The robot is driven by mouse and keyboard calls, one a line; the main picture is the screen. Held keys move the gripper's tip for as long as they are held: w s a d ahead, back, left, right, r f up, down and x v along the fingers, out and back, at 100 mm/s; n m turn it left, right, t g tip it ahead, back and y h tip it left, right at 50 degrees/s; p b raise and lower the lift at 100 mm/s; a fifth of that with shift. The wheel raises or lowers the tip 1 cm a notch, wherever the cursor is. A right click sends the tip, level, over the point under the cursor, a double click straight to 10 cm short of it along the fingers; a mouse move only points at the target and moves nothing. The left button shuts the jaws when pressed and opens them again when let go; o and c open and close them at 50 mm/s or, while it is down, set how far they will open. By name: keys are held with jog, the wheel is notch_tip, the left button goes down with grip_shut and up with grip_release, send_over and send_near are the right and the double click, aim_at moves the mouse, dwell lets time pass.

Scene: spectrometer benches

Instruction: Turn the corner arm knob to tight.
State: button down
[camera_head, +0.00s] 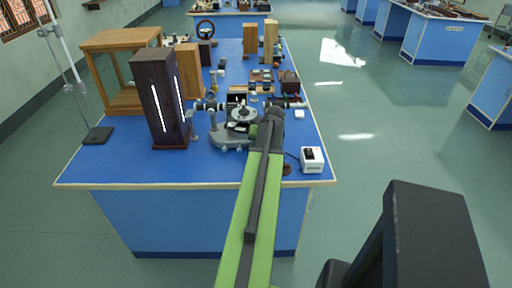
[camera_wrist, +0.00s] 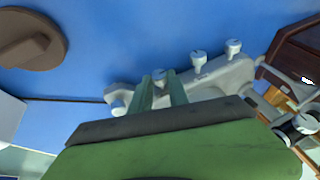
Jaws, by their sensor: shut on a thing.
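The spectrometer (camera_head: 224,138) stands near the front of the blue bench, grey with a round table on top. In the wrist view its pale grey arm (camera_wrist: 205,83) carries several small knobs in a row. My gripper (camera_wrist: 160,84) has its two green fingers on either side of one small whitish knob (camera_wrist: 158,75), shut on it. Other knobs (camera_wrist: 198,57) stand apart to the right, and one knob (camera_wrist: 117,107) sits to the left. I cannot tell the knob's turn angle. In the head view my gripper (camera_head: 269,118) is at the spectrometer's right side, its fingertips hidden.
A tall dark lamp housing (camera_head: 158,95) with bright slits stands left of the spectrometer. A white switch box (camera_head: 312,159) is at the bench's right front. Wooden boxes (camera_head: 188,70) and small items stand behind. The left front of the bench top (camera_head: 105,170) is clear.

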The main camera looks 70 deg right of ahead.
jog(key=c, duration=1.3)
grip_release()
jog(key=shift+o, duration=0.2)
jog(key=p+v, duration=1.5)
jog(key=v, duration=0.2)
jog(key=shift+s+a, duration=0.15)
jog(key=shift+s, duration=0.05)
jog(key=shift+r, duration=0.1)
